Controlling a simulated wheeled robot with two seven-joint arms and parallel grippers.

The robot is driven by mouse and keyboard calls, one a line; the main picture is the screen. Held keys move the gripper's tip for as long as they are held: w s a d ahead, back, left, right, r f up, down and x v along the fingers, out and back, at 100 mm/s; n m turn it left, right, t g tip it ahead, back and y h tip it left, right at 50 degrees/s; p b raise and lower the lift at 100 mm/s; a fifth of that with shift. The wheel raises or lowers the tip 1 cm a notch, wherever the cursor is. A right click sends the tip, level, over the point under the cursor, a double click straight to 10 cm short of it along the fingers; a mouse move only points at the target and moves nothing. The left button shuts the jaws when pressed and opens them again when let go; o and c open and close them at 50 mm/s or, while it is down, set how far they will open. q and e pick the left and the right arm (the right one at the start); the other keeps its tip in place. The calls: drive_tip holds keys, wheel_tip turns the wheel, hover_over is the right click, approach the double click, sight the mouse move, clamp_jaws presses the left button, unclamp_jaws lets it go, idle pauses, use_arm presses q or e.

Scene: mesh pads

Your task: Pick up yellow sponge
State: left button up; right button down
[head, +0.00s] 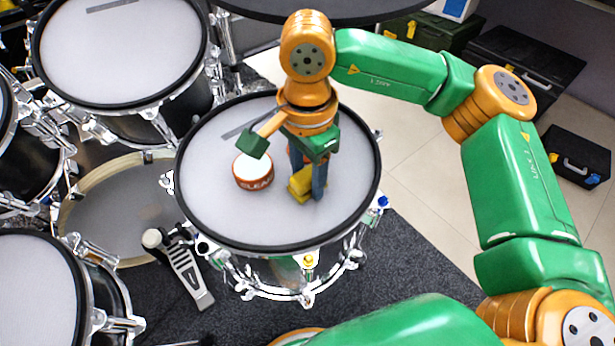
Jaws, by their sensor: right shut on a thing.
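The yellow sponge (300,186) is on or just above the snare drum's mesh head (225,205), near its middle; I cannot tell if it touches the head. My right gripper (307,188) points down from above and is shut on the sponge. Its blue-grey fingers hide part of the sponge. An orange-red tin (253,172) with a white top and lettering stands on the same drum head, just left of the gripper. My left gripper is not in view.
More drums stand at the left, including a tom (120,50) at the upper left. A kick pedal (185,270) is on the dark carpet. Black cases (575,160) lie on the tiled floor at the right. The front and right of the drum head are clear.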

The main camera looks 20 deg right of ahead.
drive_tip(key=shift+r+p, duration=0.6)
drive_tip(key=shift+r, duration=0.8)
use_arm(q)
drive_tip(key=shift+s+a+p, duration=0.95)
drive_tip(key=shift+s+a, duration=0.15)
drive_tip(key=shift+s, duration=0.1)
use_arm(e)
drive_tip(key=s+r, duration=1)
drive_tip(key=s, duration=0.4)
drive_tip(key=shift+r, duration=0.1)
